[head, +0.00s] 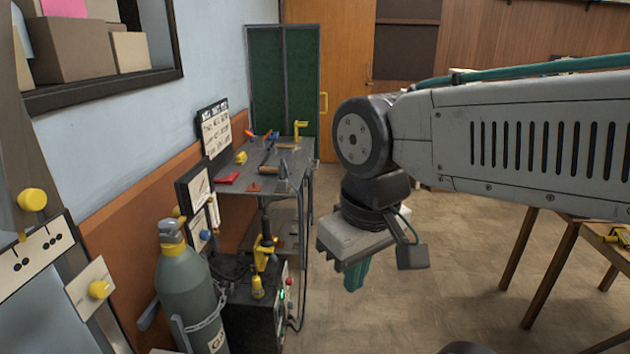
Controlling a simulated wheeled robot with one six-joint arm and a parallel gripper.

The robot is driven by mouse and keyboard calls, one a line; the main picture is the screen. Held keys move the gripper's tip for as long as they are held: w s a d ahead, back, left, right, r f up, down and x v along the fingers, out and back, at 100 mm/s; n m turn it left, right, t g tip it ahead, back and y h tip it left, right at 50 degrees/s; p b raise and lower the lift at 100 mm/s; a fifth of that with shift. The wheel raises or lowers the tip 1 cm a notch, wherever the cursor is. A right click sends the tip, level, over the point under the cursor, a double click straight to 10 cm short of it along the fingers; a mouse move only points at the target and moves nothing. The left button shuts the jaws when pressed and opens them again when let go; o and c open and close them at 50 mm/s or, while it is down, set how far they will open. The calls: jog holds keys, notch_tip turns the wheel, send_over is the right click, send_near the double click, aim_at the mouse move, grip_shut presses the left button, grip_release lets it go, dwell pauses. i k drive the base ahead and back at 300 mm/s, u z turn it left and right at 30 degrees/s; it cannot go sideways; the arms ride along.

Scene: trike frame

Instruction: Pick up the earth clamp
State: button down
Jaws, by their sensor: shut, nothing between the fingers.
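My gripper (355,279) hangs from the arm right of centre, pointing down over open floor. Its teal fingers are together, with nothing seen between them. It is apart from the bench and everything on it. I cannot tell for certain which thing is the earth clamp. A yellow clamp-like piece (264,252) shows low, by the dark machine below the bench. Another yellow tool (300,131) stands at the far end of the bench top. Both are small in view, and their jaws cannot be made out.
The grey metal bench (262,165) by the left wall carries several small tools and a red item (229,178). A gas cylinder (187,285) with a chain stands in front, beside the dark machine (250,315). A wooden table (565,250) is at right. The floor between is clear.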

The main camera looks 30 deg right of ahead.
aim_at(282, 182)
jog(key=u, duration=0.25)
jog(key=k, duration=0.35)
jog(key=u, duration=0.5)
jog(key=i, duration=0.4)
jog(key=z, duration=1.95)
jog(key=i, duration=0.7)
jog(key=z, duration=0.55)
